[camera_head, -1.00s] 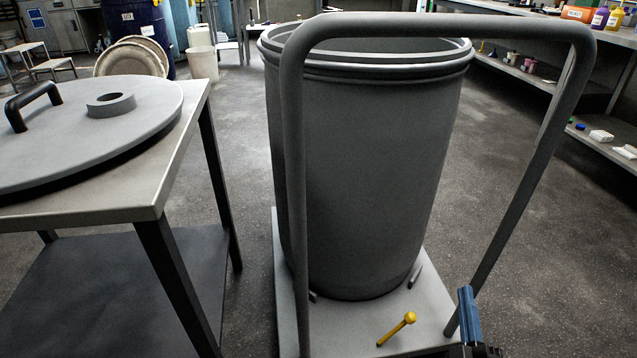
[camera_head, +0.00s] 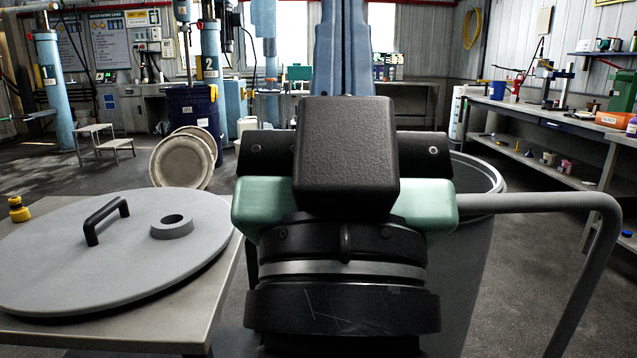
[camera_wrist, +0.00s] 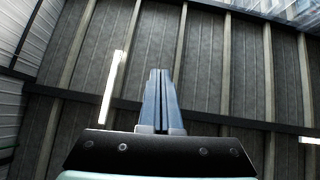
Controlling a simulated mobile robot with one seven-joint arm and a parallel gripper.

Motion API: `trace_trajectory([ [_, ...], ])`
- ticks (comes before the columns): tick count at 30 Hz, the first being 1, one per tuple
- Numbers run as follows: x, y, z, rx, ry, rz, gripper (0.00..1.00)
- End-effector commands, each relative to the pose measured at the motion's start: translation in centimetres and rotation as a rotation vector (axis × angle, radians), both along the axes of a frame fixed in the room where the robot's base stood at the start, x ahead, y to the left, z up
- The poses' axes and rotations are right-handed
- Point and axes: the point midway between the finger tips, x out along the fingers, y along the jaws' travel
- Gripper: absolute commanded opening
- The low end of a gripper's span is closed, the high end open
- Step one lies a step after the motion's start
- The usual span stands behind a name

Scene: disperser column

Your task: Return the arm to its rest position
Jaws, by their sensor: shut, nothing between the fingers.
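My gripper (camera_head: 345,45) is raised in front of the head camera with its blue fingers pointing up. Its black and green wrist body fills the middle of that view and hides part of the drum behind it. In the wrist view the two blue fingers (camera_wrist: 161,100) lie side by side, shut, with nothing between them. That view faces the ceiling (camera_wrist: 215,65).
A grey drum (camera_head: 470,260) stands behind my wrist, beside a trolley's bent handle (camera_head: 540,202) at the right. A table (camera_head: 170,330) at the left bears a round grey lid (camera_head: 60,245). A bench (camera_head: 545,122) runs along the right wall.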

Motion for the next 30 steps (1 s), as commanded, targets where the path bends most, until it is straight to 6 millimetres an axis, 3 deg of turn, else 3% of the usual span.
trace_trajectory([
  [1,-2.2,2.1,2.0,0.003,-0.024,0.081,0.0],
  [4,-1.5,1.5,5.1,0.004,-0.009,0.062,0.0],
  [30,-1.4,1.4,31.4,0.003,-0.009,0.057,0.0],
])
